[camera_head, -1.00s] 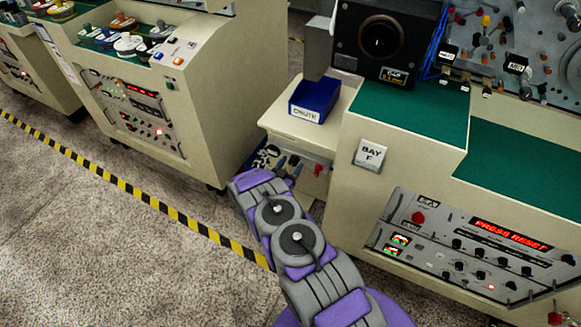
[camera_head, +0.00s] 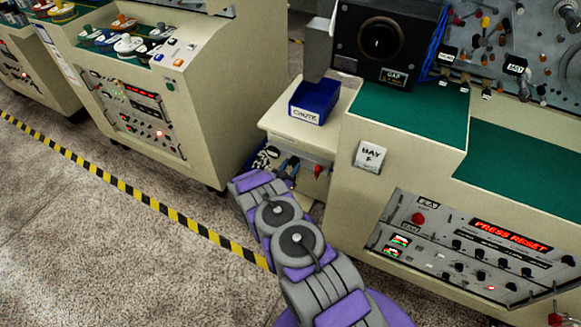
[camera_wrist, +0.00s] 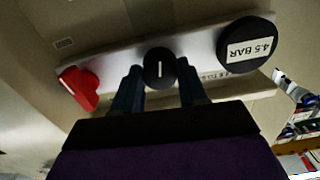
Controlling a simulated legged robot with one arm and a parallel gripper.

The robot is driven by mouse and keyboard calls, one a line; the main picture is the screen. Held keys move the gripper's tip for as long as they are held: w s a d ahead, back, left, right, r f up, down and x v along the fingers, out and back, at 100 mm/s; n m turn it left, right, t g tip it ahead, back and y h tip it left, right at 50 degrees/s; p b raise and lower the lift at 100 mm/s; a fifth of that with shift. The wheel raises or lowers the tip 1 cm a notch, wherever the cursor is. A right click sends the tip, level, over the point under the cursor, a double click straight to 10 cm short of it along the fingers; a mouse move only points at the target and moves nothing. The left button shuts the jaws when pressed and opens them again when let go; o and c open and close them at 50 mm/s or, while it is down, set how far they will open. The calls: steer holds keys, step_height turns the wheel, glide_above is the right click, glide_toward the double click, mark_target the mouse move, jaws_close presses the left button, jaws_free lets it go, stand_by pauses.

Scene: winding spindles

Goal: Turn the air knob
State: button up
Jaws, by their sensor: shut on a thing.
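In the wrist view, a round black knob (camera_wrist: 160,67) with a white line on its face sits on a pale metal strip. The line stands upright in the picture. I take it as the air knob; the small lettering beside it is unreadable. The two dark fingers of my gripper (camera_wrist: 161,88) are around it, one on each side, and shut on it. In the head view, my gripper (camera_head: 285,166) is at the low front of the bay, below the blue bin, and the knob is hard to make out there.
In the wrist view, a red lever (camera_wrist: 80,88) is left of the knob and a round gauge marked 4.5 (camera_wrist: 247,44) is right. In the head view, a blue CHUTE bin (camera_head: 314,101) stands above. A panel reads PRESS RESET (camera_head: 510,235). Open floor lies left.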

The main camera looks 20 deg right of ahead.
steer(key=shift+r, duration=0.1)
steer(key=m+p, duration=0.3)
steer(key=p, duration=0.1)
steer(key=shift+r, duration=0.1)
steer(key=shift+m+p, duration=1.25)
steer(key=shift+m, duration=0.15)
steer(key=shift+f, duration=0.2)
steer(key=o, duration=1.1)
steer(key=shift+c, duration=0.2)
steer(key=p+v, duration=0.2)
steer(key=v, duration=1.5)
steer(key=shift+a, duration=0.2)
steer(key=shift+s+f, duration=0.1)
steer(key=shift+f, duration=0.05)
